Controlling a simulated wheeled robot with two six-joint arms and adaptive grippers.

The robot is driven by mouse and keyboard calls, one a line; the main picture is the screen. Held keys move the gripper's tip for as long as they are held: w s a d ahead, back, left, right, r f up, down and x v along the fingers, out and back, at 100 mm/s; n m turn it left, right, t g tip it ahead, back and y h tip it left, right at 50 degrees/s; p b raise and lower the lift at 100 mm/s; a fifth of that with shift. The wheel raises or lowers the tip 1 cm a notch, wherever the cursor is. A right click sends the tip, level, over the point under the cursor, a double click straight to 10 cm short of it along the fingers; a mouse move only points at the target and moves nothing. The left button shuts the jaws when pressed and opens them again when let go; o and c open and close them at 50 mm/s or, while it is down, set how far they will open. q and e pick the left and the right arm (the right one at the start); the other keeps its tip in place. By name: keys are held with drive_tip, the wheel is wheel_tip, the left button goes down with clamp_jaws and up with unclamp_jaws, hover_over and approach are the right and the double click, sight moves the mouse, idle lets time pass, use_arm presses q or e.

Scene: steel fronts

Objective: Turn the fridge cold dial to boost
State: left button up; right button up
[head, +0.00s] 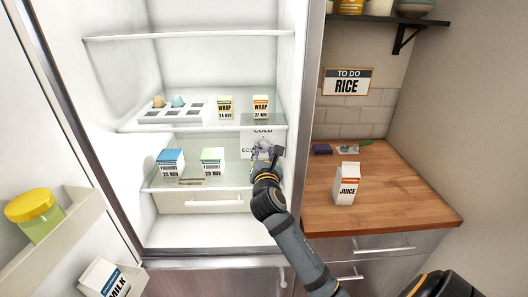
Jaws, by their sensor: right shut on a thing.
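The fridge cold dial sits on a white panel marked COLD (262,132) at the right inside the open fridge, beside the shelves. The letters "ECO" show at the panel's left; other markings are hidden. My right gripper (265,151) reaches into the fridge from the lower right and is shut on the dial, covering most of it. Where the dial points cannot be made out. My left gripper is not in view.
Wrap boxes (225,107) and an egg tray (165,117) stand on the shelf above. Yoghurt cartons (171,162) stand on the shelf left of my gripper. The open door with a milk carton (103,278) is at left. A juice carton (346,184) stands on the wooden counter (400,205).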

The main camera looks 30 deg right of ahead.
drive_tip(key=m, duration=0.3)
drive_tip(key=shift+m+p, duration=0.3)
drive_tip(key=m, duration=0.4)
drive_tip(key=shift+m, duration=0.3)
drive_tip(key=m+b, duration=0.1)
drive_tip(key=m, duration=0.3)
drive_tip(key=shift+f, duration=0.1)
drive_tip(key=m+b, duration=0.1)
drive_tip(key=m, duration=0.3)
drive_tip(key=shift+b, duration=0.3)
drive_tip(key=m+b, duration=0.2)
drive_tip(key=m, duration=0.2)
drive_tip(key=shift+m, duration=0.3)
drive_tip(key=m+b, duration=0.2)
drive_tip(key=m, duration=0.2)
drive_tip(key=shift+f+m, duration=0.1)
drive_tip(key=shift+m, duration=0.2)
drive_tip(key=m+b, duration=0.3)
drive_tip(key=m, duration=0.2)
drive_tip(key=shift+b, duration=0.35)
drive_tip(key=shift+m+b, duration=1.05)
drive_tip(key=shift+m, duration=0.95)
drive_tip(key=shift+r, duration=0.2)
